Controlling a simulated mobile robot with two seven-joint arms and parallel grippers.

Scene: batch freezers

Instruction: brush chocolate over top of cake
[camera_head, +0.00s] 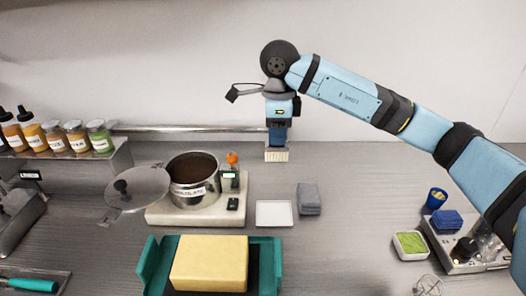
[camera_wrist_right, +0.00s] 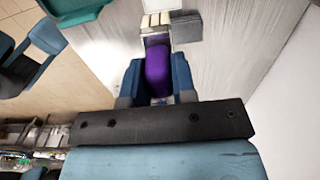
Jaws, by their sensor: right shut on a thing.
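The cake (camera_head: 209,263) is a plain yellow block in a teal holder (camera_head: 266,265) at the front. Dark chocolate (camera_head: 193,168) fills a labelled steel pot (camera_head: 196,196) behind it. My right gripper (camera_head: 278,127) is shut on a brush, held upright behind and to the right of the pot, apart from the cake. The brush's pale bristles (camera_head: 277,155) point down. In the right wrist view the brush's purple handle (camera_wrist_right: 158,72) sits between the blue fingers of the gripper (camera_wrist_right: 158,85). My left gripper is not in view.
A lid (camera_head: 138,189) stands left of the pot. A white tray (camera_head: 274,214) and folded grey cloth (camera_head: 309,199) lie on the counter right of the pot. Several bottles and jars (camera_head: 58,137) line a shelf at left. A green-filled tub (camera_head: 410,244) and whisk (camera_head: 428,285) are at right.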

